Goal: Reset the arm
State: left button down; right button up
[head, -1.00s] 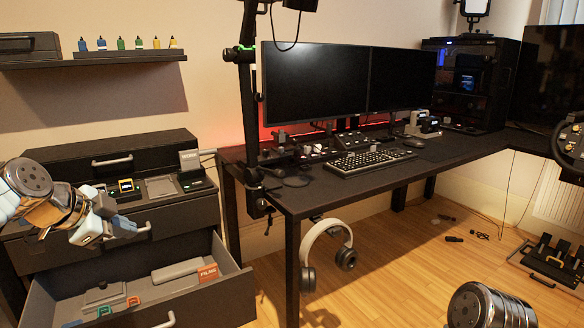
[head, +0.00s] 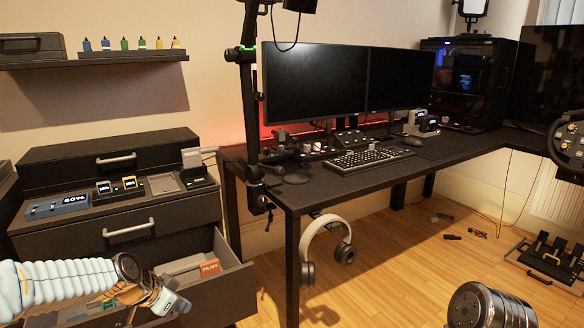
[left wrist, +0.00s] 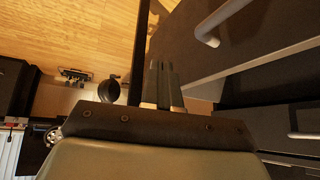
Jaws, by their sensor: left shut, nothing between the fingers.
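My left arm comes in from the lower left of the head view. Its gripper (head: 160,300) is in front of the open lower drawer (head: 225,285) of the dark cabinet. In the left wrist view the fingers (left wrist: 164,85) are together with nothing between them, and cabinet fronts with light handles (left wrist: 207,38) are to their right. My right arm shows only as a rounded metal link (head: 487,308) at the bottom of the head view. My right gripper is out of the picture.
The cabinet's upper drawer handle (head: 128,228) is just above the left arm. The dark desk (head: 300,200) stands to the right, with headphones (head: 328,250) hanging under its edge. The wooden floor (head: 400,270) in front of the desk is mostly clear.

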pick_arm(q)
jog(key=s+d+f+n+g, duration=0.1)
jog(key=s+d+f, duration=0.15)
jog(key=f, duration=0.35)
jog(key=s+d+f+n+g, duration=0.1)
jog(key=d+f+n, duration=0.15)
jog(key=f, duration=0.45)
jog(key=s+d+f+n+g, duration=0.1)
jog(key=s+d+f+n, duration=0.1)
jog(key=s+f, duration=0.4)
jog(key=s+d+f+n+g, duration=0.1)
jog(key=s+d+f+n, duration=0.1)
jog(key=s+d+f, duration=0.3)
jog(key=s+d+f+n+g, duration=0.1)
jog(key=s+d+f+n, duration=0.1)
jog(key=s+f, duration=0.4)
jog(key=s+d, duration=0.1)
jog(key=s, duration=0.3)
jog(key=shift+s+d+f, duration=0.3)
jog(key=shift+s+d, duration=0.05)
